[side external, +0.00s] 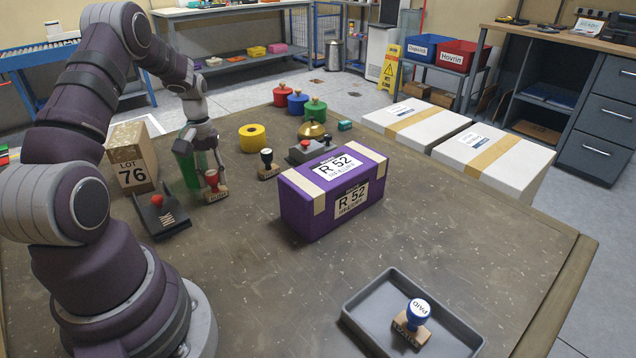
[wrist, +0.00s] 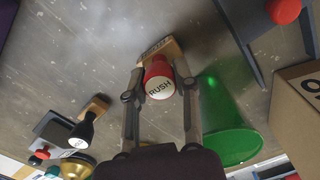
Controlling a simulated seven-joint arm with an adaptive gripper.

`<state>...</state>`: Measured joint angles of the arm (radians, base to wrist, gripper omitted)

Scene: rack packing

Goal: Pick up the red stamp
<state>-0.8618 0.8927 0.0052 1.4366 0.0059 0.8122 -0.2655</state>
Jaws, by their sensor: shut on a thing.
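The red stamp (side external: 212,181) has a red handle on a wooden base and stands on the table, left of the purple box. In the wrist view the red stamp (wrist: 159,84) shows the word RUSH on its top. My gripper (side external: 210,170) is over it from above. Its two fingers (wrist: 161,90) lie on either side of the red handle and are shut on it. The base looks to be at the table top; I cannot tell whether it touches.
A green cup (wrist: 228,115) stands close beside my gripper. A grey tray (side external: 362,313) holds a blue stamp (side external: 417,312).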

